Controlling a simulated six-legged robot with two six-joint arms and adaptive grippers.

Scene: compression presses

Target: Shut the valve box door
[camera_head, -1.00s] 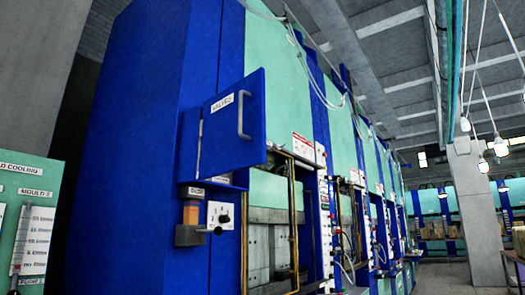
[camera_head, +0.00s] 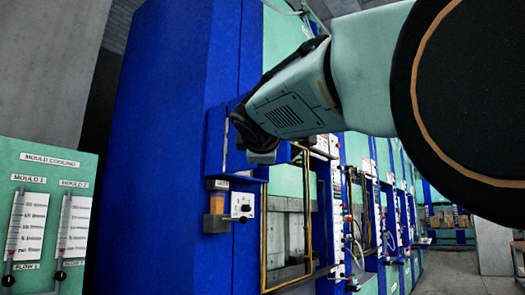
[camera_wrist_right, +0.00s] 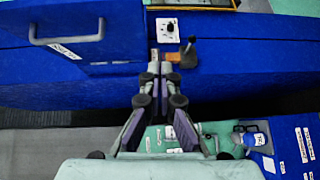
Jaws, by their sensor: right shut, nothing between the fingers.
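The valve box door (camera_wrist_right: 80,50) is a blue panel with a grey bar handle (camera_wrist_right: 66,38) and a white label, at the left of the wrist view. In the head view my right arm covers most of the door and valve box (camera_head: 214,140), so how far the door stands open cannot be told. My right gripper (camera_wrist_right: 160,70) is shut and empty. Its fingertips are close beside the door's lower end; contact is unclear. In the head view the gripper is largely hidden behind my wrist. My left gripper is not in view.
Below the box are a knob panel (camera_head: 242,206) and a small lever fitting (camera_head: 216,222) that sticks out; the wrist view shows the lever (camera_wrist_right: 187,50) near my fingertips. A green mould cooling panel (camera_head: 45,215) stands at the left. A row of presses recedes at right.

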